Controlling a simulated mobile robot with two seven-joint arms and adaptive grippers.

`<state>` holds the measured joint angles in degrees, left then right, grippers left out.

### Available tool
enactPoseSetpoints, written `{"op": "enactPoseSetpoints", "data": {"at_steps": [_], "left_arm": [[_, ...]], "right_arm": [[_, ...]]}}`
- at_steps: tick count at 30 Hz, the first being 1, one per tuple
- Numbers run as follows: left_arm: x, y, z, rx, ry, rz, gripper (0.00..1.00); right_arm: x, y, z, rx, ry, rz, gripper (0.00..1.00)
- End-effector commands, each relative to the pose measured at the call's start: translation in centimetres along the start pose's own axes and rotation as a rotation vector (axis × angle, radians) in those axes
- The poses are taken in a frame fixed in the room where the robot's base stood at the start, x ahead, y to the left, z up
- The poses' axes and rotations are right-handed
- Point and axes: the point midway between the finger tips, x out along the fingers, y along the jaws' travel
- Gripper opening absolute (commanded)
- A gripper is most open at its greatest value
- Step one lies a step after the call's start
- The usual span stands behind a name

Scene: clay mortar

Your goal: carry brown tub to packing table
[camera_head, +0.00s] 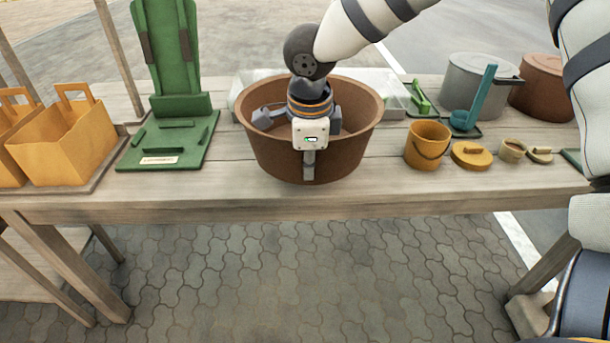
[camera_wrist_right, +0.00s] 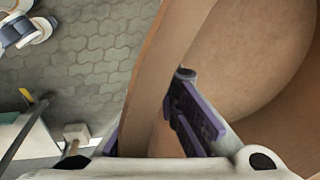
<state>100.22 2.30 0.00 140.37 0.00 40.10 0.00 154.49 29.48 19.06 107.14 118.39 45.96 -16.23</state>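The brown tub (camera_head: 270,152) stands upright on the wooden table in the middle of the head view. It looks empty apart from the gripper parts over it. My right gripper (camera_head: 309,158) reaches down over its near rim, with one finger in front of the outer wall. In the right wrist view, the tub's wall (camera_wrist_right: 185,30) runs between my right gripper's fingers (camera_wrist_right: 155,130), with one purple-padded finger inside. The outer finger is mostly hidden, so firm contact on both sides cannot be told. My left gripper is not in view. I cannot identify the packing table.
The wooden table (camera_head: 230,190) also bears a green stand (camera_head: 165,60), yellow baskets (camera_head: 65,145), a yellow bucket (camera_head: 427,150), a grey pot (camera_head: 470,75) and small lidded items to the right. Paving in front is free.

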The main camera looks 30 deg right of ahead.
Motion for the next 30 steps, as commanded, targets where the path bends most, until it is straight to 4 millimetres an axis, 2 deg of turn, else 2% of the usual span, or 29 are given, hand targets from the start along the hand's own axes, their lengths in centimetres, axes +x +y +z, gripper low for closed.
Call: {"op": "enactPoseSetpoints", "data": {"at_steps": [1,4,6,10,22,25,30], "left_arm": [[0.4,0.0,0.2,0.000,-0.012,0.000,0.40],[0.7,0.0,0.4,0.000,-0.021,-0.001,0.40],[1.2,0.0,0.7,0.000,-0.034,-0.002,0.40],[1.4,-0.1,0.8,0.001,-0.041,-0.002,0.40],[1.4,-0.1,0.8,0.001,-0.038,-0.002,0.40],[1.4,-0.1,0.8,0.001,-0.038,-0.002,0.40],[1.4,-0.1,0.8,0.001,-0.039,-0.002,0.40]], "right_arm": [[1.0,-0.4,0.0,-0.001,0.004,0.002,0.00],[1.9,-1.1,0.2,0.001,0.000,-0.001,0.00],[3.3,-1.5,0.2,-0.002,0.003,0.000,0.00],[5.1,-1.0,0.3,-0.002,-0.002,-0.004,0.00],[5.5,-0.9,0.3,0.000,-0.005,-0.008,0.00],[5.5,-0.9,0.3,0.001,-0.004,-0.007,0.25],[5.5,-0.9,0.3,0.001,-0.004,-0.007,0.25]]}}
